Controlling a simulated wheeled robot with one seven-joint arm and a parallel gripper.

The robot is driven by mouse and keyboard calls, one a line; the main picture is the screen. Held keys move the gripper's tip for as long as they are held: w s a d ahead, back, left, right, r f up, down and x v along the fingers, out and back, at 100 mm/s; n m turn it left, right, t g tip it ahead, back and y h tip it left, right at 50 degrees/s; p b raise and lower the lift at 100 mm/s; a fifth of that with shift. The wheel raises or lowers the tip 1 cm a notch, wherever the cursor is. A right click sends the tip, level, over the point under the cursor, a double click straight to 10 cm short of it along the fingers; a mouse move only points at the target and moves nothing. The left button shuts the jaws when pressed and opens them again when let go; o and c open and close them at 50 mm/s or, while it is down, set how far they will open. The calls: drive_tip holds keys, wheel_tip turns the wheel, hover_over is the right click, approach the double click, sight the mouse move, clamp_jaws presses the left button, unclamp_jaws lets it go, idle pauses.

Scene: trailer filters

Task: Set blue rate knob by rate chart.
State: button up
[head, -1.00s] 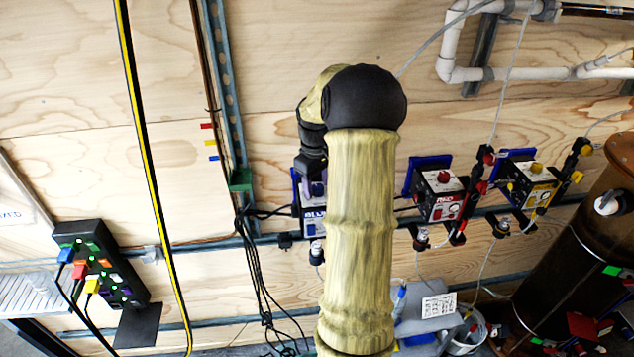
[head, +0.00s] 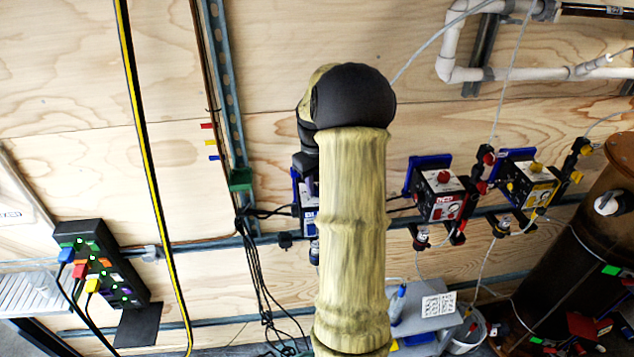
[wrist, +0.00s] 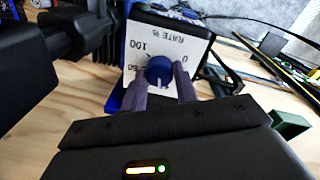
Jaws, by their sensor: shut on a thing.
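The blue rate knob (wrist: 160,70) shows in the wrist view on a white dial face (wrist: 135,48) marked "RATE %", with 0, 100 and what looks like 80 around it. A pale pointer mark is on the knob's lower side. My gripper (wrist: 162,86) is shut on the knob, one finger on each side. In the head view the blue unit (head: 309,216) is mostly hidden behind my arm, with part of its label showing. A white sheet with dark print (head: 438,305) lies on a grey surface; I cannot tell if it is the rate chart.
A red-knobbed unit (head: 440,193) and a yellow-knobbed unit (head: 532,186) are mounted to the right. Black cables (head: 262,290) hang at the left of the blue unit. A power strip (head: 100,264) is farther left. A green bracket (wrist: 288,124) shows near the gripper's right.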

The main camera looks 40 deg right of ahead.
drive_tip(key=m, duration=0.4)
drive_tip(key=shift+r+p, duration=0.1)
drive_tip(key=shift+p, duration=0.25)
drive_tip(key=m+p, duration=0.1)
drive_tip(key=m, duration=0.4)
drive_tip(key=shift+w+d, duration=0.1)
drive_tip(key=m+p, duration=0.1)
drive_tip(key=m, duration=0.3)
drive_tip(key=shift+m, duration=0.3)
drive_tip(key=shift+m+y+p, duration=0.3)
drive_tip(key=shift+m+p, duration=0.4)
drive_tip(key=shift+m, duration=1.3)
drive_tip(key=o, duration=1)
drive_tip(key=shift+c, duration=0.2)
